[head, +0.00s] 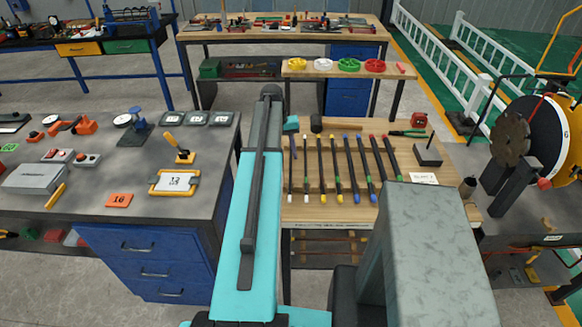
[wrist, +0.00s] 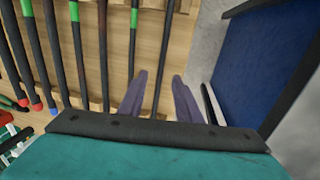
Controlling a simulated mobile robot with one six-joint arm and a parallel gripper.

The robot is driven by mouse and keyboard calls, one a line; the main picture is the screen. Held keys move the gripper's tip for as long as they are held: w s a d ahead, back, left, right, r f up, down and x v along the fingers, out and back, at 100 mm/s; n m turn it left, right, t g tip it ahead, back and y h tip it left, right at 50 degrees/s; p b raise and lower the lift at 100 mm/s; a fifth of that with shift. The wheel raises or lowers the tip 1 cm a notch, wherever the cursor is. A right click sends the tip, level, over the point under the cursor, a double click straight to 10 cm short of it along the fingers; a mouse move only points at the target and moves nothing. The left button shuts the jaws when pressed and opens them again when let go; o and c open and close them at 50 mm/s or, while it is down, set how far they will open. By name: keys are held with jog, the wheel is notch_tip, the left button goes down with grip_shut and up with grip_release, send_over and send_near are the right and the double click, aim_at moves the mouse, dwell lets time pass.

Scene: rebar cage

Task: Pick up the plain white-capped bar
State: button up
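Several dark bars lie side by side on the wooden bench top (head: 330,212), with coloured caps at their near ends. The leftmost bar (head: 291,168) has a white cap and shows no coloured band; its neighbour (head: 306,168) is also white-capped. My gripper (head: 291,125) is over the far end of the leftmost bar. In the wrist view my gripper (wrist: 159,76) is open, with a plain bar (wrist: 165,40) running between its fingers. The neighbouring bar (wrist: 133,22) carries a green band. Whether the fingers reach down around the plain bar, I cannot tell. White caps are outside the wrist view.
A dark mallet (head: 318,124) lies just right of my gripper, beyond the bars. Pliers (head: 408,133) and a dark block (head: 428,153) are at the bench's right. A blue drawer cabinet (head: 150,262) stands left, across a narrow gap.

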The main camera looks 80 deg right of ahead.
aim_at(291, 165)
jog(key=shift+s+f+b, duration=0.15)
jog(key=shift+f+b, duration=0.15)
jog(key=shift+f, duration=0.5)
jog(key=shift+s+f+b, duration=0.15)
jog(key=shift+f+b, duration=0.15)
jog(key=shift+f, duration=0.45)
jog(key=shift+c, duration=0.3)
jog(key=shift+r, duration=0.1)
grip_shut()
